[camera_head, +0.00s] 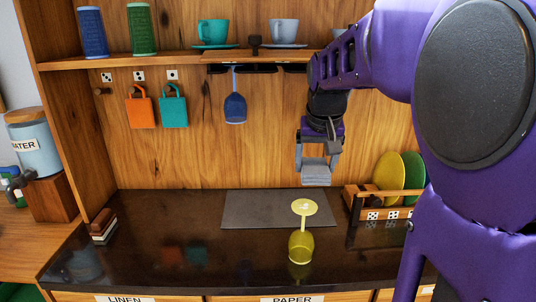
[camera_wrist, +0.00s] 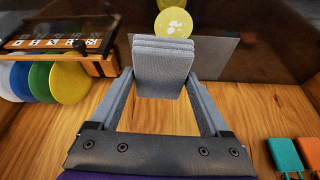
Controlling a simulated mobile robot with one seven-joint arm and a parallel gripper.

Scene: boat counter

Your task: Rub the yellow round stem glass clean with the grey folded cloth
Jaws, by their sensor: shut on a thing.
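The yellow round stem glass (camera_head: 300,246) stands upside down on the dark counter, its bowl down and its foot up. Pale marks show on the foot, which also appears in the wrist view (camera_wrist: 174,21) just beyond the cloth. My gripper (camera_head: 318,164) is shut on the grey folded cloth (camera_head: 316,175), which also shows between the fingers in the wrist view (camera_wrist: 162,72). The gripper points down and holds the cloth in the air above the counter, higher than the glass and apart from it. Part of the glass is hidden behind the cloth in the wrist view.
A grey mat (camera_head: 265,208) lies behind the glass. A wooden rack (camera_head: 354,203) with coloured plates stands to the right. A blue glass (camera_head: 235,108) hangs under the shelf (camera_head: 180,57). A small stacked block (camera_head: 103,226) sits at the left; the counter between is clear.

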